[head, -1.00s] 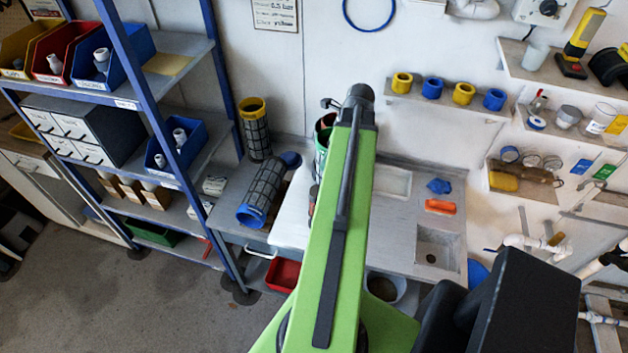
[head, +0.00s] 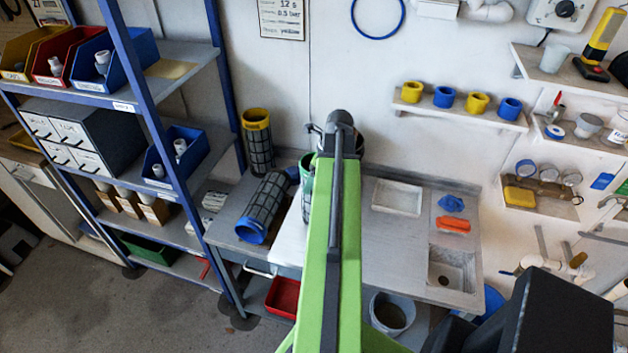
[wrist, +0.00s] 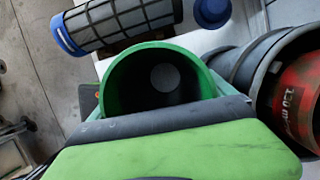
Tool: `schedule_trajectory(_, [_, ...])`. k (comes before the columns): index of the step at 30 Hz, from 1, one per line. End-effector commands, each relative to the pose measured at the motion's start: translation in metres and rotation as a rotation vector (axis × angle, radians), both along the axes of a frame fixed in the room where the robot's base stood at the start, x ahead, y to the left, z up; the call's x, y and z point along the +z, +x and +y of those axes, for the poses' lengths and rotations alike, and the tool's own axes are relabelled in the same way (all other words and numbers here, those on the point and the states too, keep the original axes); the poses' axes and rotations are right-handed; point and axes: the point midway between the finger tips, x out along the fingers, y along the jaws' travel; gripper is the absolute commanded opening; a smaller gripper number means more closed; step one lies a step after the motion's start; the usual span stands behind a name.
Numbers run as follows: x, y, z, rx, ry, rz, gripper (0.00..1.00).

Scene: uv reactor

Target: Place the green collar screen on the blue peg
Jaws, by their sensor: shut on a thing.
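The green collar screen shows its green ring (wrist: 118,82) in the wrist view, with a dark hollow inside and its open end facing the camera. In the head view only a green sliver (head: 307,170) shows beside my arm. My gripper (wrist: 165,98) is shut on the screen near its collar, with pale green fingers at the ring's sides. A blue round piece with a wider brim (wrist: 210,12), possibly the blue peg, stands on the bench beyond the ring. In the head view it is partly hidden (head: 293,172). The screen is apart from it.
A blue-collared screen (head: 264,205) lies tilted on the bench, and a yellow-collared screen (head: 257,140) stands behind it. A blue-framed shelf (head: 150,100) stands left of the bench.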

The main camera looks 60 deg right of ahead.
Motion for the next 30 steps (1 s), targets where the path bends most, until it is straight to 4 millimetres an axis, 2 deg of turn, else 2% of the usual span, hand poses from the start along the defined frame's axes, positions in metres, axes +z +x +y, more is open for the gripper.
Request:
schedule_trajectory(5, [-0.004,0.0,0.0,0.0,0.0,0.0,0.2])
schedule_trajectory(6, [-0.002,0.0,0.0,0.0,0.0,0.0,0.96])
schedule_trajectory(7, [-0.002,0.0,0.0,0.0,0.0,0.0,1.0])
schedule_trajectory(14, [-0.002,0.0,0.0,-0.001,0.0,0.0,1.0])
schedule_trajectory(19, [0.009,-0.002,-0.001,-0.001,0.0,0.0,1.0])
schedule_trajectory(23, [0.029,-0.008,-0.002,-0.002,0.0,0.0,1.0])
schedule_trajectory(30, [0.084,-0.024,-0.006,-0.003,0.0,0.0,1.0])
